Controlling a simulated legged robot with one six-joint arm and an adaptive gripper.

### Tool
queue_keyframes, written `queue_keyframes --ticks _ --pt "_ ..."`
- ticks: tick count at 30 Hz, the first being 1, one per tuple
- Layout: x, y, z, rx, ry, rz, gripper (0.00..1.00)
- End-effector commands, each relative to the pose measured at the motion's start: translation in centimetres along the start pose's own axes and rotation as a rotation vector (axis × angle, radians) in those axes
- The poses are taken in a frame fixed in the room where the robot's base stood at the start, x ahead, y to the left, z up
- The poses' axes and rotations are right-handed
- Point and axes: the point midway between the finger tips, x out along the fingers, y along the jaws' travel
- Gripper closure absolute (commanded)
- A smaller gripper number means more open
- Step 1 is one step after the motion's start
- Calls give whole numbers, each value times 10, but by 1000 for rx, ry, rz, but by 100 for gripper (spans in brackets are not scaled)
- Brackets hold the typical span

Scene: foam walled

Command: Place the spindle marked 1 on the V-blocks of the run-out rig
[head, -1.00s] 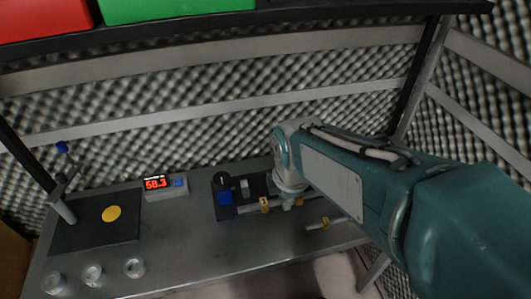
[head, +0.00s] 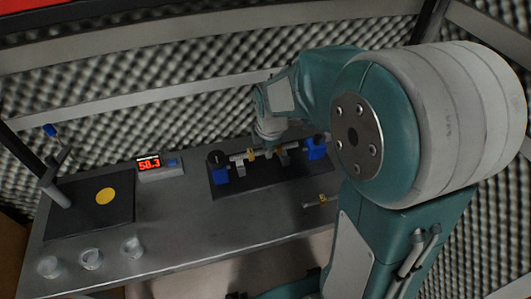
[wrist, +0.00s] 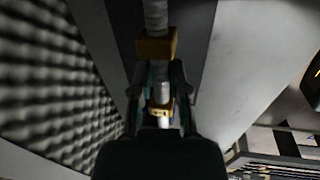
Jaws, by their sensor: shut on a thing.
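The run-out rig has a dark base plate (head: 262,180), with grey V-blocks (head: 283,158) between two blue end stands. A grey spindle with yellow-orange collars (head: 250,154) lies lengthwise over the rig, at about V-block height. I cannot tell whether it touches the V-blocks. My gripper (head: 268,146) is shut on this spindle from above. In the wrist view the spindle (wrist: 155,14) runs up the picture between my fingers (wrist: 160,92), one collar beyond them and another close to them. Its number is too small to read.
A display reading 58.3 (head: 150,165), a dark mat with a yellow disc (head: 105,196) and three clear cups (head: 91,259) are to the left. Foam wall stands behind.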

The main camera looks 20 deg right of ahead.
Motion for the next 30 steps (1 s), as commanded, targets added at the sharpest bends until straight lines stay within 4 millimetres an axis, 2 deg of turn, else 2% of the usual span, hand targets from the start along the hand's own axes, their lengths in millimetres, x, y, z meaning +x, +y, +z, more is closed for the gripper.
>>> queue_keyframes --ticks 3,10,15,23,24,26,30 --pt "15 8 1 1 0 0 100" --pt "30 16 3 1 0 -1 100" --pt "54 10 2 0 1 0 100" --pt "58 10 2 -1 1 3 100" --pt "58 9 2 -1 1 2 70" --pt "58 9 2 -1 1 2 44" --pt "58 9 2 -1 1 2 44"
